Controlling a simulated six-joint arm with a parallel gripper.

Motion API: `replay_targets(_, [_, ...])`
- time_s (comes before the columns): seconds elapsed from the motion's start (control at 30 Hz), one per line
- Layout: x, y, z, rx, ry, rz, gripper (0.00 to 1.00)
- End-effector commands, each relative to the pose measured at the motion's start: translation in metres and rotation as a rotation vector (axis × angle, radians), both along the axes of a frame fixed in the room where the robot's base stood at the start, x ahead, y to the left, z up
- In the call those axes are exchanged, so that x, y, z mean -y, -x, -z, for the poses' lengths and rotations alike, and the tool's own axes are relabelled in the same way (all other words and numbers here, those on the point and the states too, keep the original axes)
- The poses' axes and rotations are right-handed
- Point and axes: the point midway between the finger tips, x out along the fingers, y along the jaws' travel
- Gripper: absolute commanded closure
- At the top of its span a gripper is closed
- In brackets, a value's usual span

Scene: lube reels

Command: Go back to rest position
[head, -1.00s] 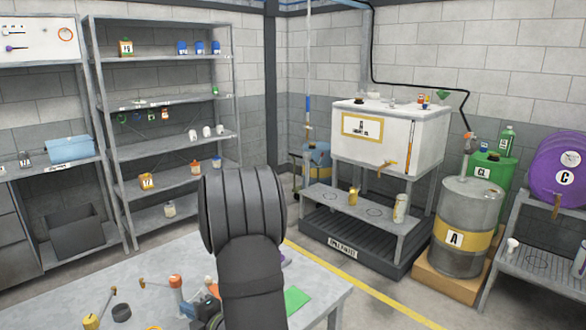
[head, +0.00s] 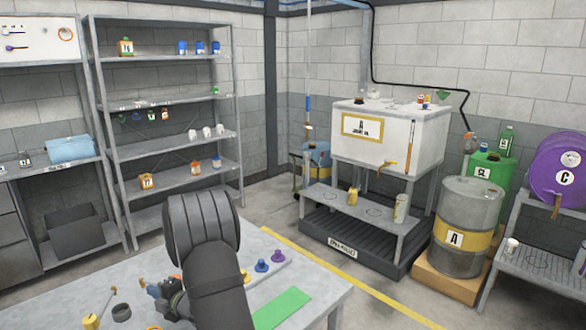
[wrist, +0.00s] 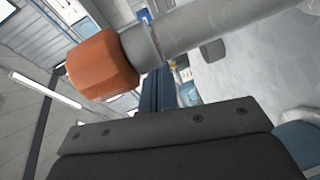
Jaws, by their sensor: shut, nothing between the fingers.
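My arm's dark ribbed link fills the lower middle of the head view and hides part of the grey table (head: 318,292). In the wrist view my gripper (wrist: 158,90) shows as two dark blue fingers close together, shut with nothing seen between them. A large orange hexagonal piece (wrist: 102,66) on a grey shaft crosses in front of the wrist camera. I cannot tell whether it touches the fingers. In the head view a small orange and blue part (head: 153,288) shows just left of my arm, partly hidden.
A green mat (head: 281,308), a blue piece (head: 262,266) and a purple piece (head: 278,256) are right of my arm. A black ring (head: 121,312) lies left. Beyond stand a shelf rack (head: 170,62), white tank (head: 375,142) and drum A (head: 465,213). Air above the table's right side is clear.

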Motion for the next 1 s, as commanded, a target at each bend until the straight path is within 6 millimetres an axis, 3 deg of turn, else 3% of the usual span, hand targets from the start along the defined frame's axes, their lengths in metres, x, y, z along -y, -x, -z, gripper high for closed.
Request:
replay_targets(0.4, [0.011,0.014,0.0,-0.001,0.001,-0.187,1.0])
replay_targets(0.63, [0.026,0.026,0.0,-0.002,0.0,-0.183,1.0])
replay_targets(1.0, [0.026,0.028,0.0,-0.001,0.0,-0.184,1.0])
